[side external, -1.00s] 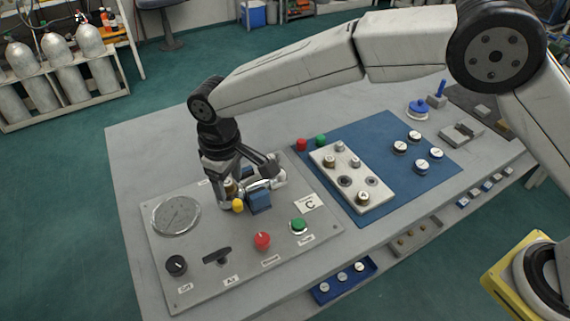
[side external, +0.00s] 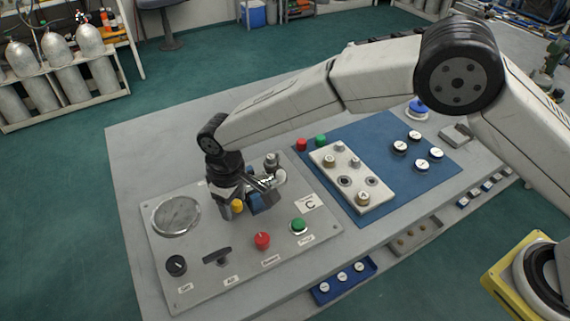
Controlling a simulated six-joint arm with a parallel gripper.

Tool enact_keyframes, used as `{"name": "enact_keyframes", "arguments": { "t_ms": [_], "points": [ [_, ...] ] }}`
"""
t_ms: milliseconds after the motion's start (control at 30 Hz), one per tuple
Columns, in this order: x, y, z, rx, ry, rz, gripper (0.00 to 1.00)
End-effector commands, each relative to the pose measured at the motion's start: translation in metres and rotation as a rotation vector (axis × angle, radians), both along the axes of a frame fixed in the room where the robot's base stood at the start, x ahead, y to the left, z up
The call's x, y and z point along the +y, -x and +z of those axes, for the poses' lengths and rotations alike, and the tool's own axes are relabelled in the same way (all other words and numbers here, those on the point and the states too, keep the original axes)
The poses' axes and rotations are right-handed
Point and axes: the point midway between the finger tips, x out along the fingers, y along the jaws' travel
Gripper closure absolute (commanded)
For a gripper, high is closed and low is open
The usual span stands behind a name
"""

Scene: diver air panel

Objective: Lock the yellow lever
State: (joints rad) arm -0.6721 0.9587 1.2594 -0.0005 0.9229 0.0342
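The yellow lever (side external: 237,205) shows as a small rounded yellow end on the grey panel (side external: 190,270), right of the round gauge. Beside it is a blue block (side external: 260,201), partly behind my fingers. My gripper (side external: 244,207) points down over this spot, with dark fingers close around the yellow end and the blue block. The rest of the lever is hidden, and I cannot tell whether the fingers touch it or how far they are apart.
A silver fitting (side external: 272,162) stands just behind my gripper. In front are a red knob (side external: 262,240), a green button (side external: 299,225), a black handle (side external: 217,256) and a black knob (side external: 176,265). A white block (side external: 350,178) lies on the blue mat (side external: 385,130) to the right.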

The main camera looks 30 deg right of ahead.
Motion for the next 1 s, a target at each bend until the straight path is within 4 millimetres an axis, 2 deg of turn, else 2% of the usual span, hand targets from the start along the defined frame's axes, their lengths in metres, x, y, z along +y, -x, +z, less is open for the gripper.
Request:
{"name": "enact_keyframes", "arguments": {
  "t_ms": [33,167,200,433,767,1000],
  "points": [
    [0.0001,0.0001,0.0001,0.000,0.000,0.000,0.56],
    [0.0002,0.0001,0.0001,0.000,0.000,0.000,0.97],
    [0.0003,0.0001,0.0002,0.000,0.000,0.000,1.00],
    [-0.0006,0.0000,0.0004,-0.001,-0.002,0.025,1.00],
    [-0.0069,0.0002,0.0003,-0.003,-0.003,0.157,1.00],
    [-0.0066,0.0001,0.0005,-0.004,-0.004,0.166,1.00]
  ]
}}
